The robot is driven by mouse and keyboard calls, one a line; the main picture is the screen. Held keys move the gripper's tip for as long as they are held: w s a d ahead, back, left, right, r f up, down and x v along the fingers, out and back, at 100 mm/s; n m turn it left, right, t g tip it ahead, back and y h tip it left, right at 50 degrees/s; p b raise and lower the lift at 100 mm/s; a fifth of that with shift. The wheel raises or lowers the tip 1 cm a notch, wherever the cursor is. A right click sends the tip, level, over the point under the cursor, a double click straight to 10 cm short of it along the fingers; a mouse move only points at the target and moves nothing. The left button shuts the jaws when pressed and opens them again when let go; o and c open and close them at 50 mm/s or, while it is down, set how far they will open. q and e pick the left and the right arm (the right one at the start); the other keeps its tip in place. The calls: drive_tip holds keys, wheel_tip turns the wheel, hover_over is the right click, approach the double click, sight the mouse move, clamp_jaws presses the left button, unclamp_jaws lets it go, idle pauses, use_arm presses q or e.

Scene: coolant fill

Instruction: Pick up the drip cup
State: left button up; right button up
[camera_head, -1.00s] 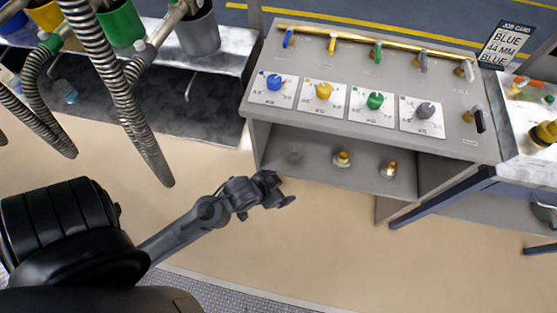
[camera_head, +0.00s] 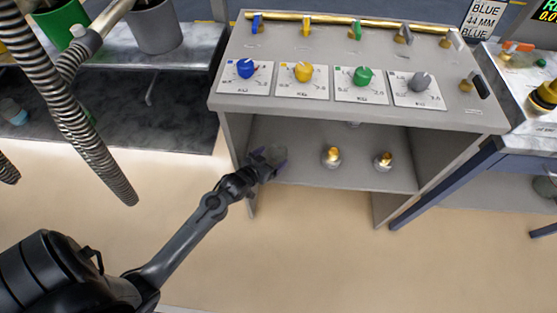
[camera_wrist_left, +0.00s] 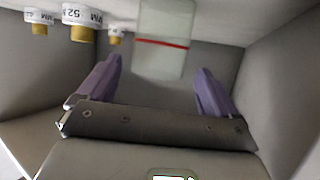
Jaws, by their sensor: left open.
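The drip cup is a clear cup with a red line around it, standing on the shelf under the valve bench. In the left wrist view the cup (camera_wrist_left: 163,38) appears upside down, lined up between the purple fingertips of my left gripper (camera_wrist_left: 157,72) and apparently just ahead of them. In the head view my left gripper (camera_head: 268,164) is open at the left end of the shelf. The cup (camera_head: 274,153) shows there as a faint grey shape, partly hidden by the fingers. My right gripper is not in view.
Two brass-topped fittings (camera_head: 331,156) (camera_head: 383,160) stand on the shelf to the right. The bench's left side wall (camera_head: 236,145) is close to my gripper, and its top (camera_head: 330,106) overhangs the shelf. Ribbed hoses (camera_head: 75,110) hang at left.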

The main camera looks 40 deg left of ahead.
sight(283, 149)
use_arm(q)
drive_tip(key=shift+w+a+f, duration=0.1)
drive_tip(key=shift+w+f, duration=0.1)
drive_tip(key=shift+w, duration=0.35)
drive_tip(key=shift+w+f+b, duration=0.4)
drive_tip(key=shift+f+b, duration=0.05)
drive_tip(key=shift+b, duration=0.25)
drive_tip(key=b+x, duration=0.2)
drive_tip(key=x, duration=0.1)
drive_tip(key=shift+w, duration=0.6)
drive_tip(key=shift+s, duration=0.1)
drive_tip(key=shift+c, duration=0.3)
drive_tip(key=c, duration=1)
